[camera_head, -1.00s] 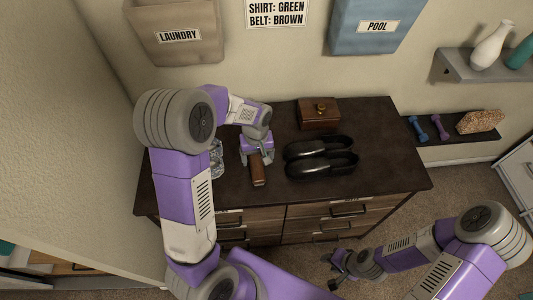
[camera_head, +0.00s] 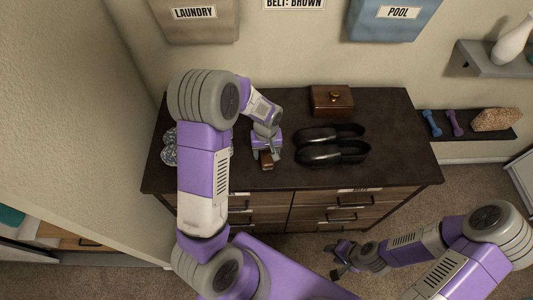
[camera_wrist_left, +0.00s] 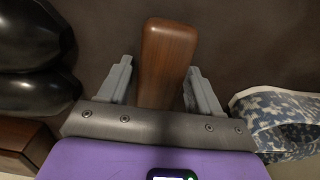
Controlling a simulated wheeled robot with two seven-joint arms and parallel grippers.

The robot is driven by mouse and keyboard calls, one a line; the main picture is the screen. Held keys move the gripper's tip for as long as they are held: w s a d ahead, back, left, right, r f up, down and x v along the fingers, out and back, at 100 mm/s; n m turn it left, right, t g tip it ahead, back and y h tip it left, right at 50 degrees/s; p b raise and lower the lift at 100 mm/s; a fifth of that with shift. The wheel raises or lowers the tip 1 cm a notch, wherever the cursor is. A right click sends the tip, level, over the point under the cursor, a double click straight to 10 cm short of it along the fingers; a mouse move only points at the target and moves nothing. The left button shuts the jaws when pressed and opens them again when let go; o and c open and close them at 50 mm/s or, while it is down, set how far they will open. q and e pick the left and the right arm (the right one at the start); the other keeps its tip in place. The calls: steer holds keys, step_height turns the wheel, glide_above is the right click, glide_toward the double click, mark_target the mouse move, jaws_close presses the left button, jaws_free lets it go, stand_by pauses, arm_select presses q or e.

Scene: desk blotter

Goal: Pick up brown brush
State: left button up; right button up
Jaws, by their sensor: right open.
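The brown wooden brush (camera_head: 267,164) lies on the dark dresser top, left of the black shoes; it also shows in the left wrist view (camera_wrist_left: 168,45). My left gripper (camera_head: 266,153) is directly over it, pointing down. In the left wrist view my left gripper (camera_wrist_left: 160,72) is open, with one finger on each side of the brush. A gap shows at the left finger; the right finger looks very close, and I cannot tell whether it touches. The brush's far end is hidden under the gripper. My right gripper (camera_head: 338,260) is open and empty, low in front of the dresser.
Black shoes (camera_head: 332,154) stand right of the brush on the dresser (camera_head: 400,150). A wooden box (camera_head: 332,101) is behind them. A patterned item (camera_wrist_left: 285,125) lies close to the left gripper in the wrist view. Laundry (camera_head: 195,15) and pool (camera_head: 397,15) bags hang behind.

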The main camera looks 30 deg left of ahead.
mark_target(267, 151)
arm_select(q)
steer(key=c, duration=0.7)
steer(key=shift+r, duration=0.1)
steer(key=shift+c, duration=0.2)
step_height(267, 151, up, 10)
steer(key=shift+f+p, duration=0.1)
steer(key=shift+p, duration=1.05)
